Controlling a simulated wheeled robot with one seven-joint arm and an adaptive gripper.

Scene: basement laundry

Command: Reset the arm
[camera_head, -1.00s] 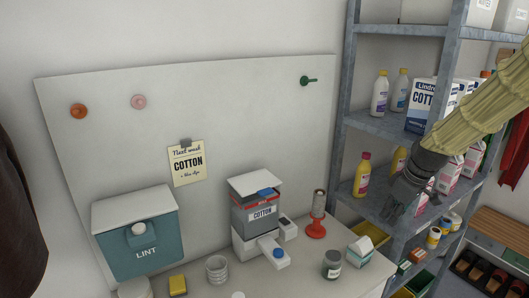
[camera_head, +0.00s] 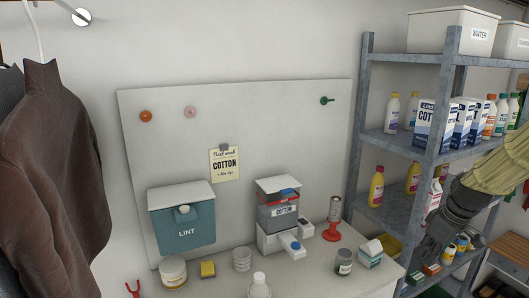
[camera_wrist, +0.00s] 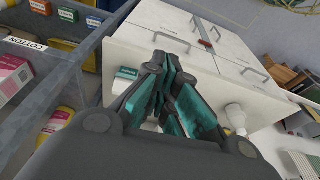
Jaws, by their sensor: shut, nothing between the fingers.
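My gripper (camera_head: 432,243) hangs at the right of the head view, in front of the metal shelf rack. My arm, in a pale yellow sleeve, reaches in from the right edge. In the wrist view the dark fingers with teal pads (camera_wrist: 168,85) are drawn together, with nothing held between them. Beyond the fingers is a white cabinet (camera_wrist: 150,30) with bar handles. The gripper hides part of the lower shelves in the head view.
The metal rack (camera_head: 357,150) holds bottles and cotton boxes (camera_head: 432,125). The white counter (camera_head: 215,284) carries a cotton dispenser (camera_head: 277,213), a red stand (camera_head: 332,233), a jar (camera_head: 344,262) and a small carton (camera_head: 370,253). A brown garment (camera_head: 55,160) hangs at left.

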